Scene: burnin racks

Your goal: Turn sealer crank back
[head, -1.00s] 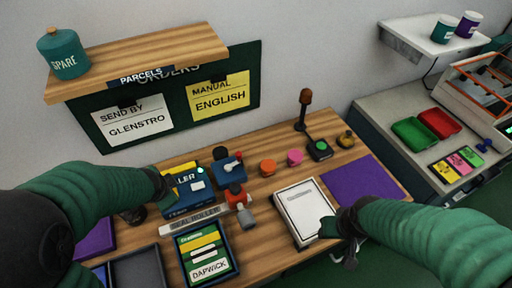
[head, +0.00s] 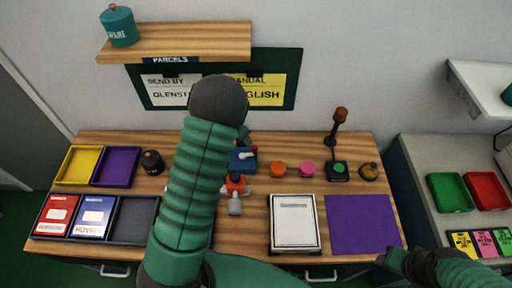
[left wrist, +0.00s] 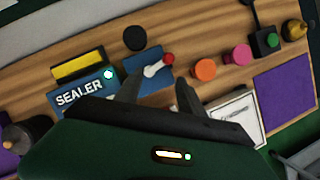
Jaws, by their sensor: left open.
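The sealer (left wrist: 85,98) is a blue box with a yellow strip and a lit lamp, at the left of the left wrist view. Beside it, the crank (left wrist: 155,69) has a pale lever with a red knob at its right end, on a blue base. In the head view the crank (head: 244,155) shows just right of my left arm, which hides most of the sealer. My left gripper (left wrist: 158,92) is open and empty, its fingertips just below the crank in the left wrist view, apart from the knob. My right gripper (head: 394,262) is low at the right, its jaws unclear.
Orange button (head: 278,169) and pink button (head: 307,168) stand right of the crank. A red piece with a grey handle (head: 235,205) is in front of it. The shelf (head: 180,42) is above.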

